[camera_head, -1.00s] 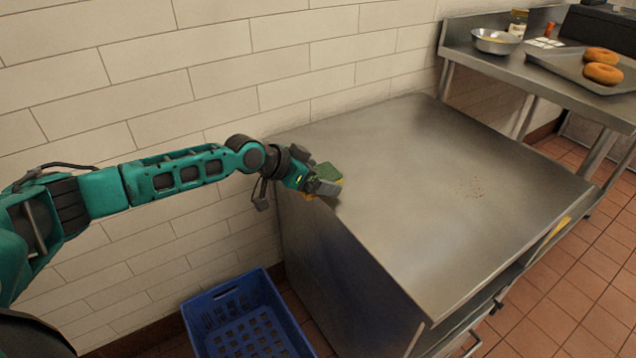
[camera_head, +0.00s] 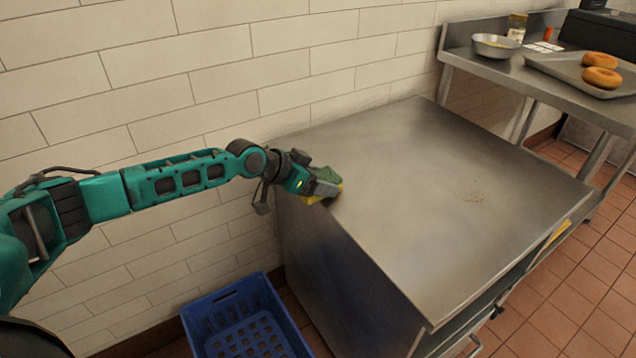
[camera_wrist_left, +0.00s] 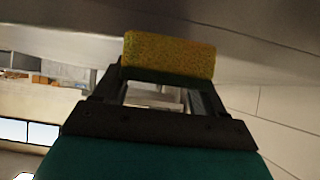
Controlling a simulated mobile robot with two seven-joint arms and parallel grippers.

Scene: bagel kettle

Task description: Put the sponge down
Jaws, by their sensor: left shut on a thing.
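The sponge (camera_head: 327,175), green on one side and yellow on the other, is at the left edge of the steel counter top (camera_head: 430,190) in the head view. My left gripper (camera_head: 322,188) is shut on it. In the left wrist view the sponge's yellow face (camera_wrist_left: 168,55) spans the fingertips, with a dark green strip along its lower side. The sponge is at or just over the counter surface; I cannot tell whether it touches. My right gripper is not in view.
Crumbs (camera_head: 470,194) lie on the right part of the otherwise bare counter. A blue crate (camera_head: 215,300) stands on the floor at the counter's left. A back table holds a metal bowl (camera_head: 495,44) and a tray (camera_head: 560,66) with two bagels (camera_head: 602,77). A tiled wall runs behind.

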